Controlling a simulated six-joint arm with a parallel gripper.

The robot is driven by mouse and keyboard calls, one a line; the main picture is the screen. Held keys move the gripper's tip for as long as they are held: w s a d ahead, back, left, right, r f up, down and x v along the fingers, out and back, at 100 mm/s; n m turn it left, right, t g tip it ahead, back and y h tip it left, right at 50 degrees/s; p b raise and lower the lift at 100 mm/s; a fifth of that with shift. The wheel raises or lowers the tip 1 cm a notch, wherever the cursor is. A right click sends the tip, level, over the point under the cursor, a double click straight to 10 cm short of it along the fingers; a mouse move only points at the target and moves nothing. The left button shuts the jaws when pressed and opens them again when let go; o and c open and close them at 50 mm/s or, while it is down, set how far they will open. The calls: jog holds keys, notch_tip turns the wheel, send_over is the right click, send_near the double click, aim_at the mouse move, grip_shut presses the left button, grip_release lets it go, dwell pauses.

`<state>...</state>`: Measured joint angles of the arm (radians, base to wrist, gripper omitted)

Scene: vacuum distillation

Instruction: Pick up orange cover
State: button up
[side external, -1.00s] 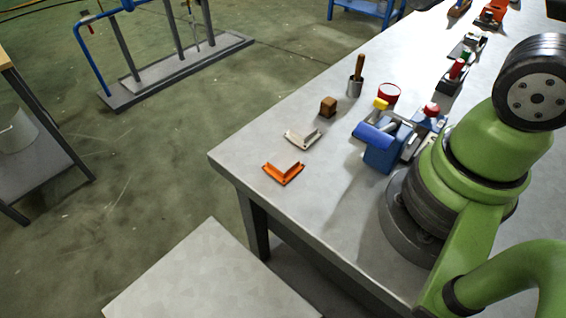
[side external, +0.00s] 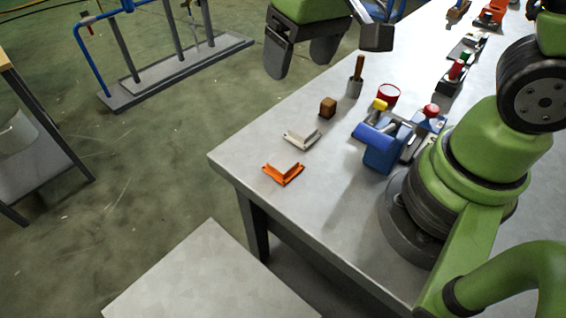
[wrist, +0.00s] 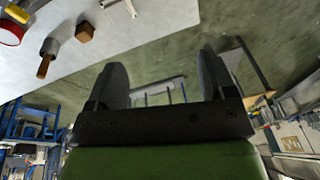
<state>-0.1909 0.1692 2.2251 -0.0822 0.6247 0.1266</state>
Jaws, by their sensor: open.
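The orange cover (side external: 284,173) is a small angled orange piece lying near the front left corner of the table in the side external view. My gripper (side external: 301,72) is at the top of that view, its two dark fingers apart with nothing between them. It is high up and well behind the orange cover. In the wrist view my gripper (wrist: 165,84) is open, and floor and distant shelving show past its fingers. I do not see the orange cover in the wrist view.
A white angled piece (side external: 302,138) lies just behind the orange cover, then a brown block (side external: 328,107) and a metal cup with a wooden handle (side external: 355,86). A blue vise-like device (side external: 381,150) stands to the right. The grey table's (side external: 247,152) left edge is near the cover.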

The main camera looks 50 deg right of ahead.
jog(key=n+g, duration=0.1)
jog(key=g, duration=0.1)
send_over(283, 162)
jog(key=shift+h, duration=0.4)
notch_tip(283, 162, down, 15)
jog(key=shift+a+r, duration=0.1)
jog(key=shift+r, duration=0.05)
jog(key=shift+f, duration=2.8)
jog(key=c, duration=0.8)
jog(key=shift+c, duration=0.2)
jog(key=shift+r, duration=0.1)
